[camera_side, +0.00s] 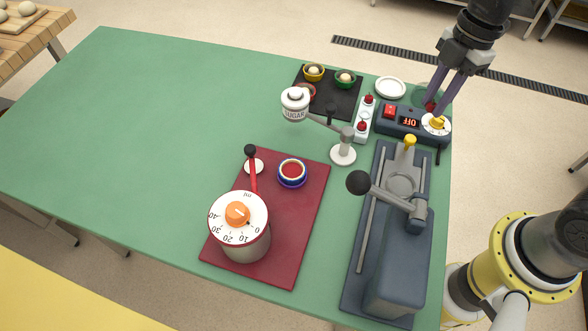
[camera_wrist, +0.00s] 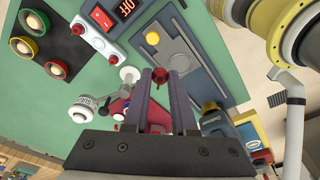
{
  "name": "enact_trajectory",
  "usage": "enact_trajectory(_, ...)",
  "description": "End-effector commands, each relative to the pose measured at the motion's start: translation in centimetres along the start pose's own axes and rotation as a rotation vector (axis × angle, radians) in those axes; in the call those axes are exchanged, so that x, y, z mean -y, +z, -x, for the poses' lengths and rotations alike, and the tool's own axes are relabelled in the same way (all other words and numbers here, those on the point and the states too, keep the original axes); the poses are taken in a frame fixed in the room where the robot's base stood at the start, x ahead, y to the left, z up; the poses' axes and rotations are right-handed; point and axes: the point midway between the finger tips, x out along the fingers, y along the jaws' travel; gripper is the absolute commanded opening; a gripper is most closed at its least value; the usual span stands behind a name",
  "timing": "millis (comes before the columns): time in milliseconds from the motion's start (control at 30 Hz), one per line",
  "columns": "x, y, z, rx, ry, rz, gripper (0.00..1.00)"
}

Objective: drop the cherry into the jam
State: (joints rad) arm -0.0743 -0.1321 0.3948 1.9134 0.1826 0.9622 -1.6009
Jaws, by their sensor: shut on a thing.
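My gripper (camera_side: 432,104) is at the back right of the green table, shut on a small red cherry (camera_side: 430,107), just behind the control box. In the wrist view the cherry (camera_wrist: 152,65) sits between the two purple fingertips. The jam (camera_side: 292,170) is red and fills a small blue-and-white bowl (camera_side: 291,184) on the dark red board, to the left and nearer the front than my gripper. I cannot make out the jam clearly in the wrist view. Two more red cherries (camera_side: 368,99) (camera_side: 362,126) sit on a white holder (camera_side: 364,112).
A grey lever press (camera_side: 400,250) stands at right. The table's left half is clear.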

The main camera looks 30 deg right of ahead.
Motion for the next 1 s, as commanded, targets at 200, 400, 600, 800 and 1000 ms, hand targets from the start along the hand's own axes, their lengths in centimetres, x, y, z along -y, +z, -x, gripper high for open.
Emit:
enact_trajectory(200, 0.0, 0.0, 0.0, 0.000, 0.000, 0.000, 0.00)
enact_trajectory(400, 0.0, 0.0, 0.0, 0.000, -0.001, -0.028, 0.00)
enact_trajectory(600, -2.7, -0.9, 1.4, -0.003, 0.043, -0.165, 0.00)
enact_trajectory(800, -7.3, -6.5, 1.3, -0.011, 0.063, -0.213, 0.00)
enact_trajectory(1000, -9.6, -14.5, -0.6, -0.018, 0.055, -0.167, 0.00)
